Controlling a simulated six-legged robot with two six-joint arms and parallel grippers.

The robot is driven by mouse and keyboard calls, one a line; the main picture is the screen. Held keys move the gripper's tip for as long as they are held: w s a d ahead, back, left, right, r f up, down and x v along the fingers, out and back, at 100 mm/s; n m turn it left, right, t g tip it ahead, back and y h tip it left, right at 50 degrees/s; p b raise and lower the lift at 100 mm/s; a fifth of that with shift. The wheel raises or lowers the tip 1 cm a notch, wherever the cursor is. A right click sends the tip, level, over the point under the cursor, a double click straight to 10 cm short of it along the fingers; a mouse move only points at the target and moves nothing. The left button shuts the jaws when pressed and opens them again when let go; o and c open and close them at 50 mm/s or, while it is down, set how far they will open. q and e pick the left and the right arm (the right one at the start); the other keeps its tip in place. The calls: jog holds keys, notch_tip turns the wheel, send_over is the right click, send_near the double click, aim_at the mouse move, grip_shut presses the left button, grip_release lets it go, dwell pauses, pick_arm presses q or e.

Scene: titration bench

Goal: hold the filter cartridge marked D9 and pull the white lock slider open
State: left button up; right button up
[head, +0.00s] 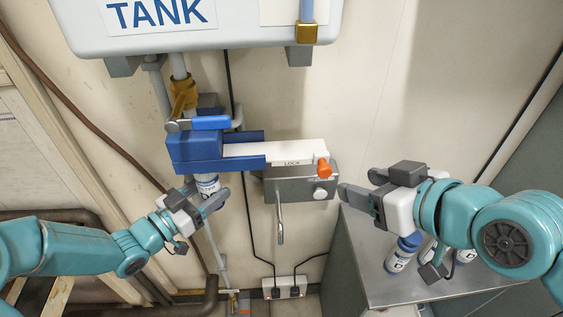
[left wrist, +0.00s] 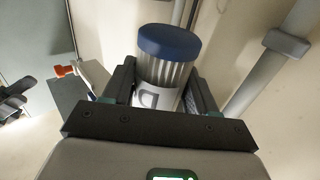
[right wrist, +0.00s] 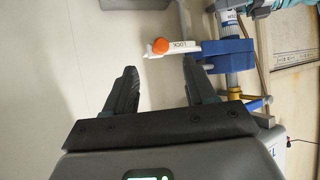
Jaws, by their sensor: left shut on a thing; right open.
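The filter cartridge (head: 208,185) hangs under the blue holder (head: 196,150). Its label is only partly readable; a D shows in the left wrist view, where the cartridge (left wrist: 167,70) has a blue end cap. My left gripper (head: 205,203) is shut on the cartridge, one finger on each side. The white lock slider (head: 275,151), marked LOCK, runs right from the blue holder and ends in an orange knob (head: 324,167). My right gripper (head: 355,192) is open and empty, to the right of and slightly below the knob. In the right wrist view the slider (right wrist: 182,46) lies beyond the open fingers.
A grey metal box (head: 302,184) with a lever sits just below the slider. The tank (head: 200,32) hangs above. Blue-capped cartridges (head: 400,256) stand on the grey cabinet top (head: 375,285) at right, under my right arm. A socket (head: 284,287) with cables is low in the middle.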

aim_at(328, 172)
jog(key=x, duration=1)
jog(key=shift+w+a, duration=0.1)
jog(key=shift+w, duration=0.25)
jog(key=c, duration=0.6)
jog(key=shift+w+f, duration=0.1)
jog(key=o, duration=0.6)
jog(key=shift+c, duration=0.2)
jog(key=shift+o, duration=0.2)
jog(key=shift+a, duration=0.25)
jog(key=shift+d, duration=0.25)
jog(key=shift+a, duration=0.1)
